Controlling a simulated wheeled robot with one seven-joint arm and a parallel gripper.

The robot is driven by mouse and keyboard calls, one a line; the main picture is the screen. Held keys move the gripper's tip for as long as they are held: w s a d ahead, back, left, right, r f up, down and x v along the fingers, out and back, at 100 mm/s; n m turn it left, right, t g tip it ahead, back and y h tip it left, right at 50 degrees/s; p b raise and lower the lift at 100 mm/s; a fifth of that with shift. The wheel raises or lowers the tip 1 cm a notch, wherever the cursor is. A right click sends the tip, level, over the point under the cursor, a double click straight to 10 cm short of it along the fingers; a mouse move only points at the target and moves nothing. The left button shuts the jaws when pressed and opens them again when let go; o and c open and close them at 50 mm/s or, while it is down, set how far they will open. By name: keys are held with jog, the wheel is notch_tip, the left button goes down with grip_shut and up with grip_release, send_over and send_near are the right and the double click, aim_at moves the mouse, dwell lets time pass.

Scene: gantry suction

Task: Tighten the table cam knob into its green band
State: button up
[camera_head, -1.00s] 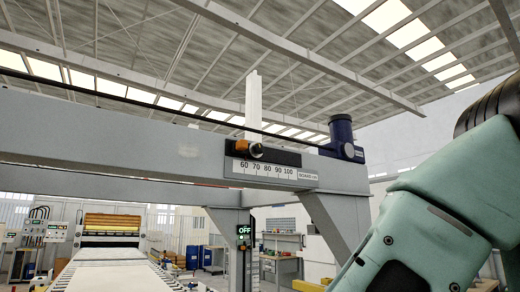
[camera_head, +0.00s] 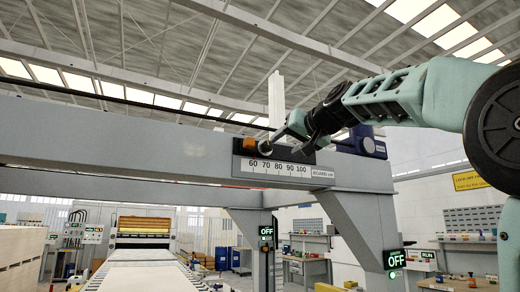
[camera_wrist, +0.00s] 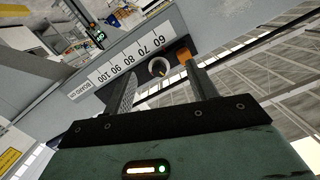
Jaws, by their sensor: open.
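A small round metallic knob (camera_head: 265,148) sits on the gantry beam beside an orange block (camera_head: 249,143), above a white scale (camera_head: 277,167) marked 60 to 100. Both also show in the wrist view, the knob (camera_wrist: 160,67) and the orange block (camera_wrist: 183,56). My gripper (camera_head: 279,137) is at the knob from the upper right. In the wrist view my gripper (camera_wrist: 160,82) is open, and the knob appears in the gap between its fingers, nearer the right one. Contact cannot be told. No green band is visible on the knob.
The grey gantry beam (camera_head: 130,142) crosses the view. A blue unit (camera_head: 372,143) stands on it right of the scale, partly behind my arm. OFF signs (camera_head: 265,231) hang below. A conveyor (camera_head: 145,276) runs at lower left.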

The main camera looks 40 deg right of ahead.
notch_tip(320, 180, up, 4)
jog(key=s+d+h, duration=0.1)
jog(key=s+d, duration=0.1)
jog(key=s, duration=0.1)
jog(key=p, duration=0.7)
send_near(269, 146)
jog(key=shift+t, duration=0.4)
jog(key=x, duration=0.8)
jog(key=shift+w+d+f, duration=0.1)
jog(key=shift+w+f, duration=0.2)
jog(key=shift+w, duration=0.1)
jog(key=c, duration=1)
